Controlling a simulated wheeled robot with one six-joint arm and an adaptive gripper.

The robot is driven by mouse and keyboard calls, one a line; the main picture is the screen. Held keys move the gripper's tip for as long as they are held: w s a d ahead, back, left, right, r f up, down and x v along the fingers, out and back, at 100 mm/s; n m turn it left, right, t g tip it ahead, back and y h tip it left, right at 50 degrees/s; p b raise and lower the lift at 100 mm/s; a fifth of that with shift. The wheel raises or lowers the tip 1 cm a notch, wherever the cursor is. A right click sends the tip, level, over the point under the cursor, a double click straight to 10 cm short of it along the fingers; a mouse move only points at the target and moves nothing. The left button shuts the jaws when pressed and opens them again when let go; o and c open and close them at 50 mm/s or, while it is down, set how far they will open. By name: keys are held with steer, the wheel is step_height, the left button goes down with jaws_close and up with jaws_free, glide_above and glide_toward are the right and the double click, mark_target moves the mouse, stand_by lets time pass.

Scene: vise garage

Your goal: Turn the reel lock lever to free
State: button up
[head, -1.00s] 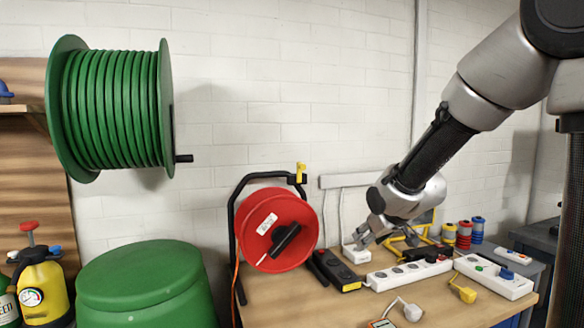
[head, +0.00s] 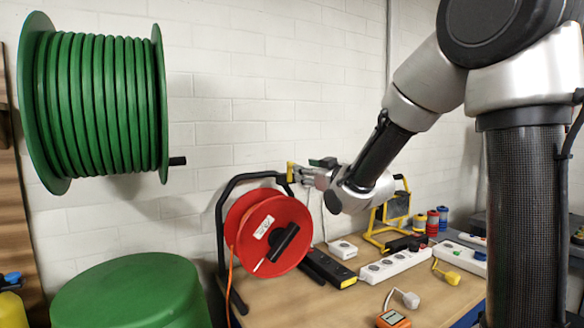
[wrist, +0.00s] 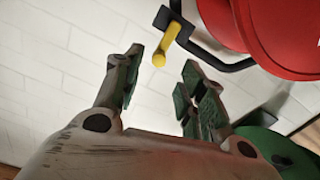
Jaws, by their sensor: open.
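The reel lock lever (head: 290,172) is a small yellow handle on the top corner of the black tubular frame of the red cable reel (head: 247,210). In the wrist view the yellow lever (wrist: 167,45) points down toward my gripper, its rounded end showing in the gap between the fingertips. My gripper (head: 304,173) is open and empty, just right of the lever in the head view. In the wrist view the open fingers (wrist: 162,60) stand on either side of the lever's end. I cannot tell whether they touch it.
The reel stands on a wooden bench (head: 345,306) with a black power strip (head: 329,268), a white power strip (head: 395,264) and a yellow stand (head: 382,238). A green hose drum (head: 95,105) hangs on the wall at left, above a green bin (head: 130,290).

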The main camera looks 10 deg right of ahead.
steer(key=x, duration=0.7)
steer(key=shift+w+a+r, duration=0.15)
steer(key=shift+w+r, duration=0.05)
steer(key=shift+w, duration=0.2)
steer(key=shift+c, duration=0.5)
